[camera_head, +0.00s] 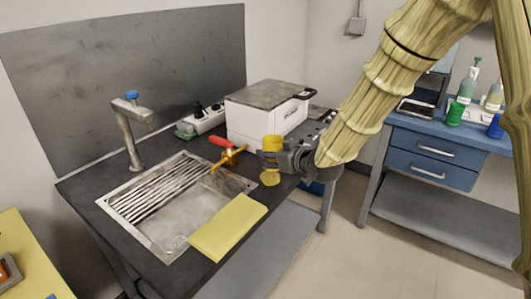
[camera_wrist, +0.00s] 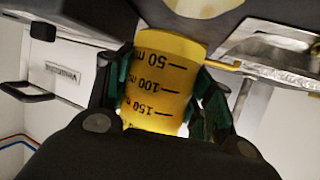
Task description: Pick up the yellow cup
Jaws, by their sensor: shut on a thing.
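The yellow cup (camera_head: 272,144) is at the right end of the dark counter (camera_head: 262,238), to the right of the sink. My gripper (camera_head: 271,158) reaches in from the right and is shut around the cup's side. In the wrist view the cup (camera_wrist: 158,85) sits between the two dark green finger pads. Its printed scale shows marks of 50, 100 and 150. A pale yellow round patch (camera_wrist: 195,6) shows beyond its end, apart from the cup. The fingers hide part of the cup's sides.
A white box device (camera_head: 266,112) stands behind. The sink (camera_head: 182,210), faucet (camera_head: 133,130) and a yellow cloth (camera_head: 228,226) are left. A blue-drawer bench (camera_head: 430,152) with bottles is at right.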

